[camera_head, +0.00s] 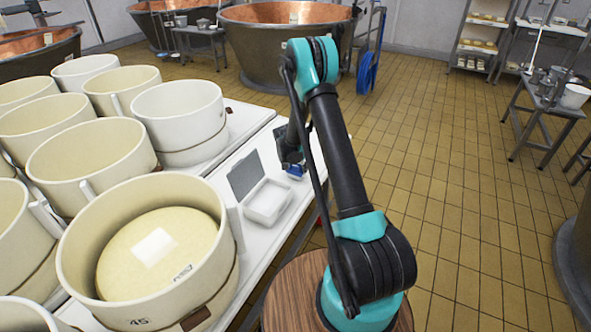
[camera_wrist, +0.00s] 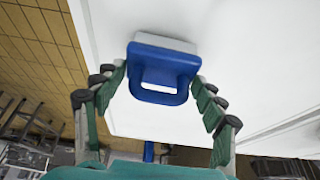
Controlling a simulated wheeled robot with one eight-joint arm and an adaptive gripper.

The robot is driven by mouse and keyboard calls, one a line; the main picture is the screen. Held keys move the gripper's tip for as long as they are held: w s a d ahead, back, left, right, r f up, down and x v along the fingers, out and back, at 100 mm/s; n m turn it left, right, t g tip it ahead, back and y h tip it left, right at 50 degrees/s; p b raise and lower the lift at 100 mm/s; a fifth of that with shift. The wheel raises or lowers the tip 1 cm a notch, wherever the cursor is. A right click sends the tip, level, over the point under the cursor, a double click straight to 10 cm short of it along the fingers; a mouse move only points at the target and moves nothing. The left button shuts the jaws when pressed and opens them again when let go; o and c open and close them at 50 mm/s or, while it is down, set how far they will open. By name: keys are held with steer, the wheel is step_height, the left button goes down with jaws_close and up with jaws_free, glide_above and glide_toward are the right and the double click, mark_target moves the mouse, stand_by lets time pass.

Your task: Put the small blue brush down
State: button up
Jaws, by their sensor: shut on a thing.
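The small blue brush (camera_wrist: 160,72) has a blue handle loop and a pale grey-white bristle block. In the wrist view it sits between the fingers of my gripper (camera_wrist: 160,88), which is shut on it. The bristle end points away from my palm, over the white table top (camera_wrist: 255,60). I cannot tell whether the bristles touch the table. In the head view the brush (camera_head: 295,171) shows as a small blue patch below my gripper (camera_head: 291,160), at the table's right part. My arm hides some of the table there.
Several round cream moulds (camera_head: 180,115) crowd the table's left side; the nearest holds a cheese (camera_head: 160,250). Table room shows behind the box. Copper vats (camera_head: 285,45) stand at the back.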

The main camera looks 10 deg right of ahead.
steer(key=shift+f, duration=0.4)
steer(key=o, duration=1.1)
steer(key=shift+f, duration=0.1)
steer(key=v, duration=1.2)
steer(key=s+d+r+n, duration=0.2)
steer(key=s+d+r, duration=0.2)
steer(key=s+r, duration=0.45)
steer(key=s+d+r+n+y, duration=0.1)
steer(key=s, duration=0.8)
steer(key=s+d+r+n+y, duration=0.1)
steer(key=s+n, duration=0.1)
steer(key=s, duration=0.8)
steer(key=s+r+n, duration=0.1)
steer(key=s+n, duration=0.1)
steer(key=s, duration=0.8)
steer(key=shift+s+d+y, duration=0.15)
steer(key=shift+d+y, duration=0.25)
